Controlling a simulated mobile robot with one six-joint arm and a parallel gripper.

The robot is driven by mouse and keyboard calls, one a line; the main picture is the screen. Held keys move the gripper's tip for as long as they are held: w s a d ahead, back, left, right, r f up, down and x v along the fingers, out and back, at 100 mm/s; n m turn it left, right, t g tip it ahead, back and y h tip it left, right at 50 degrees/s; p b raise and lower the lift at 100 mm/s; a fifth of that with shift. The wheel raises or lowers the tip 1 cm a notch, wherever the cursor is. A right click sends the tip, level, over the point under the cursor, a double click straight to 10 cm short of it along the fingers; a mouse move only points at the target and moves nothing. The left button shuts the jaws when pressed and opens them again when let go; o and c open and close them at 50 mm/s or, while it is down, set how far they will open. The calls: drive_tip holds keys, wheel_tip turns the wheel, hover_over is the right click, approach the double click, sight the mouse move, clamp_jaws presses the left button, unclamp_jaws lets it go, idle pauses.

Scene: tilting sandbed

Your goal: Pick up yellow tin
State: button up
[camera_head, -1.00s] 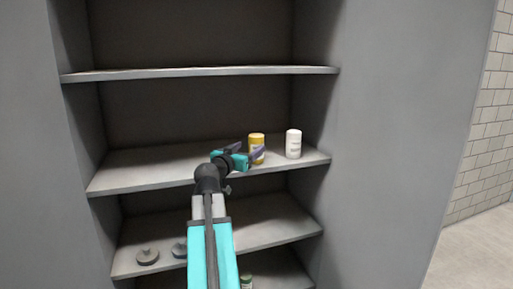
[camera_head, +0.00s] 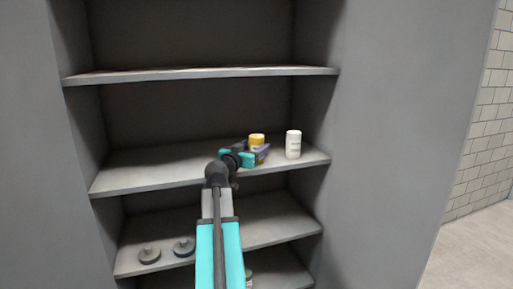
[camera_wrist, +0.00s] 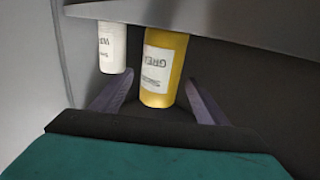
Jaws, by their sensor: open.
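The yellow tin (camera_head: 257,140) stands upright on the middle shelf, partly hidden by my gripper in the head view. In the wrist view the yellow tin (camera_wrist: 164,66) appears upside down, with a white label. My gripper (camera_head: 262,151) is open and empty at the shelf's front, just before the tin. In the wrist view the two fingers of my gripper (camera_wrist: 158,88) are spread to either side of the tin's near end. I cannot tell whether either finger touches it.
A white bottle (camera_head: 293,145) stands right of the tin; in the wrist view the white bottle (camera_wrist: 112,46) is left of it, close outside one finger. The middle shelf (camera_head: 140,170) is clear on the left. Another shelf (camera_head: 200,75) is above. Dark discs (camera_head: 149,255) lie below.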

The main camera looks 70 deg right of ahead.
sight(256, 136)
drive_tip(key=shift+s+d+p, duration=0.1)
drive_tip(key=shift+d+p, duration=0.3)
drive_tip(key=shift+d, duration=0.85)
drive_tip(key=c, duration=1.4)
drive_tip(key=shift+r, duration=0.15)
drive_tip(key=shift+r+b, duration=0.9)
drive_tip(key=shift+r, duration=0.7)
drive_tip(key=s+a+b, duration=0.3)
drive_tip(key=a, duration=0.4)
drive_tip(key=s+a+r+b, duration=0.1)
drive_tip(key=s+a+b, duration=0.3)
drive_tip(key=a, duration=0.3)
drive_tip(key=shift+s+a+r, duration=0.15)
drive_tip(key=shift+r, duration=0.1)
